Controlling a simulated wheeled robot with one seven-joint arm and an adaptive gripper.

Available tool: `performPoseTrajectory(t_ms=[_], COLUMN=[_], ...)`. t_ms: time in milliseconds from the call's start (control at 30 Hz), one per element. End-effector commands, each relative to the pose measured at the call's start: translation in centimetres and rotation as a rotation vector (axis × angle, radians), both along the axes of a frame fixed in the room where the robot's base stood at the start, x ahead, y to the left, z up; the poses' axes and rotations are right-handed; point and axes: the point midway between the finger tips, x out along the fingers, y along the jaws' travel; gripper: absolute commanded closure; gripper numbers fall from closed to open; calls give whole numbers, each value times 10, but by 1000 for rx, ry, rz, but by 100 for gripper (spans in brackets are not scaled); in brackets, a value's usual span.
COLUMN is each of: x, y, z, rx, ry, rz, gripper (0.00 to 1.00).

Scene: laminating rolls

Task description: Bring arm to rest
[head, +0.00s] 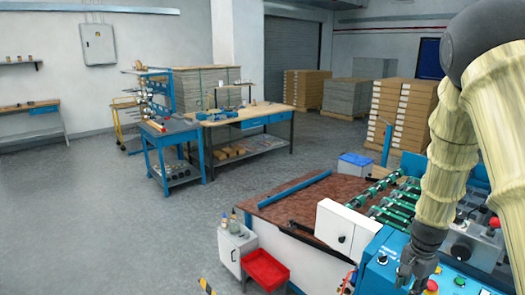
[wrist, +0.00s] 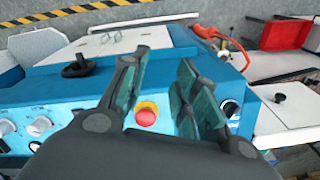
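My arm (head: 455,150) comes down on the right of the head view and bends at a dark joint near the top. My gripper (head: 404,280) hangs low over the blue control panel (head: 390,247) of the laminating machine. In the wrist view my gripper (wrist: 162,72) has its dark green-padded fingers apart with nothing held between them. A red button on a yellow ring (wrist: 146,114) shows on the panel between the fingers. I cannot tell whether the gripper touches the panel.
The machine has green-ringed rollers (head: 385,205) and a brown bed (head: 300,203). A workbench (head: 245,117) and stacked pallets (head: 405,108) stand farther back. The grey floor (head: 90,220) at left is open.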

Motion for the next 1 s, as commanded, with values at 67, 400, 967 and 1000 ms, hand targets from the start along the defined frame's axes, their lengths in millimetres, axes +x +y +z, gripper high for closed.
performPoseTrajectory(t_ms=[67, 400, 967, 1000], x=[-10, -82, -283, -296], y=[4, 40, 150, 158], z=[-21, -147, -318, -323], rx=[-16, -101, -65, -55], ry=[16, 96, 129, 122], rz=[38, 335, 1020, 1058], gripper=[70, 70, 70, 70])
